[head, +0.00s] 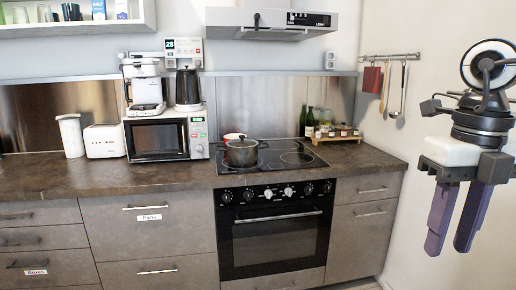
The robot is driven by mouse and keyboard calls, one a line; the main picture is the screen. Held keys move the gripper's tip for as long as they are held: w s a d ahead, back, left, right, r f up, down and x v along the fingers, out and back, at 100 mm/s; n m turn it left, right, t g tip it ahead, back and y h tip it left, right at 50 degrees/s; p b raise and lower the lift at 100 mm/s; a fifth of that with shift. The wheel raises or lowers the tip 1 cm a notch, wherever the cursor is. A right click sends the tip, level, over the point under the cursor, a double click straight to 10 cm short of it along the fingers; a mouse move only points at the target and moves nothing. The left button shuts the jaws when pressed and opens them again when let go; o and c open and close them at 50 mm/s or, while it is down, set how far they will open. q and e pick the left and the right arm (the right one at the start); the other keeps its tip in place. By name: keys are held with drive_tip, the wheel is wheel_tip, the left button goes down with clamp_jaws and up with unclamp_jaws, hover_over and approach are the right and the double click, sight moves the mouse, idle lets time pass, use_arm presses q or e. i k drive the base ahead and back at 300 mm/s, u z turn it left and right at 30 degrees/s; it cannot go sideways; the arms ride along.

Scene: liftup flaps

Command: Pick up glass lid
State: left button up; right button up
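A dark pot (239,154) stands on the black cooktop, at its left side. A lid (241,143) with a small knob seems to sit on the pot; at this size I cannot tell whether it is glass. My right gripper (450,248) hangs at the right edge of the head view, in front of the wall and well away from the pot. Its two purple fingers point down and are apart, with nothing between them. My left gripper is not in view.
A microwave (157,139) stands to the left. A wooden rack of jars (336,135) and bottles stand right of the cooktop. The range hood (270,21) is above. The counter's front left is clear.

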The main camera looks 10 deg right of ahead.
sight(241, 143)
drive_tip(key=z, duration=0.85)
drive_tip(key=i, duration=2.95)
drive_tip(key=u, duration=2.6)
drive_tip(key=i, duration=0.5)
